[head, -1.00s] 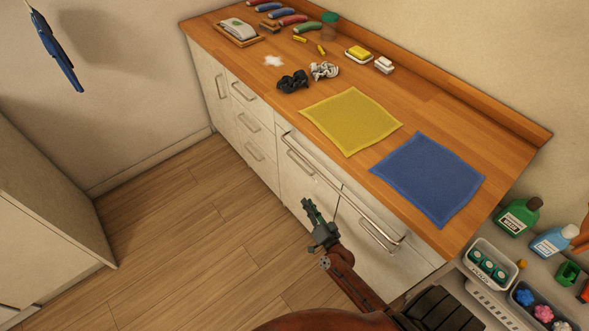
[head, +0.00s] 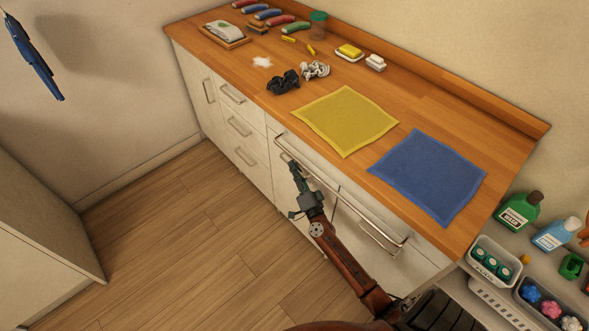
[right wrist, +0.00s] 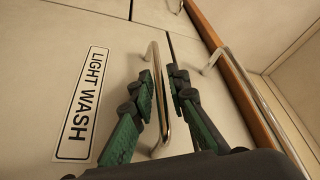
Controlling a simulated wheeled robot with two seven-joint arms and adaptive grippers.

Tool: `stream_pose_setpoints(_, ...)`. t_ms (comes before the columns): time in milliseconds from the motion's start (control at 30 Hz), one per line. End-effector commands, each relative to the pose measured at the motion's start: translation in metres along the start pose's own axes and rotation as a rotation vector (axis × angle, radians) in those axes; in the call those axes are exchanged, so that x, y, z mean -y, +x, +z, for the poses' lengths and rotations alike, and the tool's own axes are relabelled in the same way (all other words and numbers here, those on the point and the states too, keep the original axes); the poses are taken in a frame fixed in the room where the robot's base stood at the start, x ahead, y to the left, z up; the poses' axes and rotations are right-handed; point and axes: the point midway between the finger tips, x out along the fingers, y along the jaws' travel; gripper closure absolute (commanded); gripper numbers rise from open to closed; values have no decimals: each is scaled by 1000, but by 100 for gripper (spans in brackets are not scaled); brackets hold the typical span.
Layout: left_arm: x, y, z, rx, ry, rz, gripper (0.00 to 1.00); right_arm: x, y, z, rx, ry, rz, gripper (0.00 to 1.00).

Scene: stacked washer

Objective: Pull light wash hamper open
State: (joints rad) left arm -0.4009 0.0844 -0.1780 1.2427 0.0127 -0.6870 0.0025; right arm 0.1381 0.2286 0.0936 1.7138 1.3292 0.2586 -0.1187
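The light wash hamper is a pale cabinet front (head: 318,183) under the wooden counter; its LIGHT WASH label (right wrist: 83,105) shows in the right wrist view. Its metal bar handle (right wrist: 157,60) runs between the two green fingers of my right gripper (right wrist: 160,78). The fingers stand apart, one on each side of the bar, and I see no clear grip on it. In the head view my right gripper (head: 294,170) is at this front, covering part of the handle. The hamper front looks closed. My left gripper is not in view.
A long metal rail (head: 372,212) runs along the counter's front edge, close above the handle. Drawers (head: 240,127) are to the left, and another handled front (head: 365,235) to the right. The wooden floor (head: 180,235) before the cabinets is clear.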

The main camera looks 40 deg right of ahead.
Motion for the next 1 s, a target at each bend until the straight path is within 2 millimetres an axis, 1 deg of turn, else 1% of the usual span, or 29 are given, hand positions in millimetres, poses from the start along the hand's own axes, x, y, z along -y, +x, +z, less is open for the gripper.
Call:
stream_pose_setpoints(200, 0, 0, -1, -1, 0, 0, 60, 0, 0, 0, 1, -1, 0, 85)
stream_pose_setpoints(433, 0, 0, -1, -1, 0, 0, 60, 0, 0, 0, 1, -1, 0, 100)
stream_pose_setpoints(1000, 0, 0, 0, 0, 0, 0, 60, 0, 0, 0, 1, -1, 1, 100)
